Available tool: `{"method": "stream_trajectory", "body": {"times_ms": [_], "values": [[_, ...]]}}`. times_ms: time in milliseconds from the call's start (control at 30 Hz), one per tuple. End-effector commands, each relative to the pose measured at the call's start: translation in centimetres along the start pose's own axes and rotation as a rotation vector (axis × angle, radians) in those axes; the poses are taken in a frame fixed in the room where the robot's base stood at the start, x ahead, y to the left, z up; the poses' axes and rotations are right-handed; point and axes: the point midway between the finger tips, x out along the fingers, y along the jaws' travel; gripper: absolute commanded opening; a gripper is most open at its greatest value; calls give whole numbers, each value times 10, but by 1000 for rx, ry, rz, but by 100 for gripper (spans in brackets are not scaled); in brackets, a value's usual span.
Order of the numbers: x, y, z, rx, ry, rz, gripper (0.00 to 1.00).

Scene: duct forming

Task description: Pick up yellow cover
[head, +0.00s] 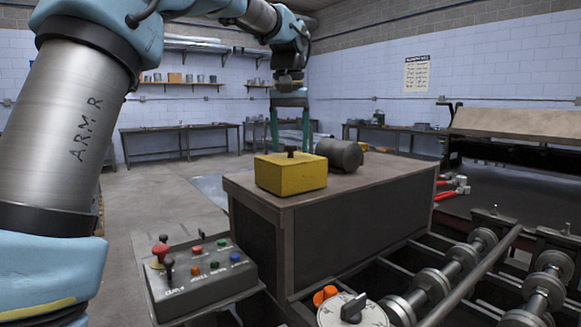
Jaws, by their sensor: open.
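The yellow cover (291,177) is a box-like block with a small black knob on top. It sits upright on the top of a dark wooden box near its left end. My gripper (290,140) hangs from the arm, pointing down, with two teal fingers apart and nothing between them. In the picture the fingers come down just above and behind the cover's top, with the knob showing between their lines. The fingertips are partly hidden, and I cannot tell how far behind the cover they are. No contact is visible.
A dark grey cylinder (341,154) lies right of the cover on the same box (365,182). A control panel (200,272) stands in front at left. A machine with metal rollers (432,283) is at lower right. Open floor lies behind at left.

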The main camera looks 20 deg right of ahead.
Motion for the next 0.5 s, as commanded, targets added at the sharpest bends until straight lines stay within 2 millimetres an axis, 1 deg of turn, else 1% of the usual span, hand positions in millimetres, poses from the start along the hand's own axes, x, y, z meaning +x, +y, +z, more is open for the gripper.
{"method": "stream_trajectory", "body": {"times_ms": [133, 500], "values": [[0, 0, 0, 0, 0, 0, 72], [0, 0, 0, 0, 0, 0, 30]]}}
